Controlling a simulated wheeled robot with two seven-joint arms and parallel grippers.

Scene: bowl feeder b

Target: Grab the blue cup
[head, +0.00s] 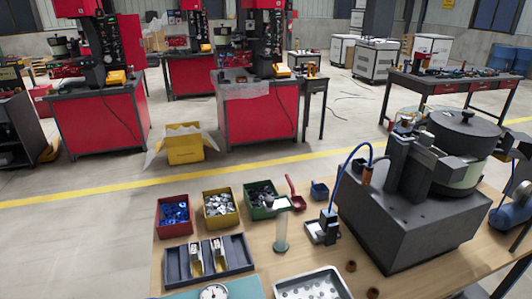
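A small dark blue cup (319,191) stands on the wooden workbench (300,265), near its back edge. It is right of a red scoop (293,193) and left of the curved blue tube (346,172). It stands apart from the bins and appears empty-handed of any gripper. Neither my left nor my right gripper can be made out in the head view.
A red bin (174,229), a yellow bin (220,221) and a green bin (263,213) hold small parts at left. A clear cylinder (281,232) stands in front. The bowl feeder (440,195) fills the right. A metal tray (312,289) lies in front.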

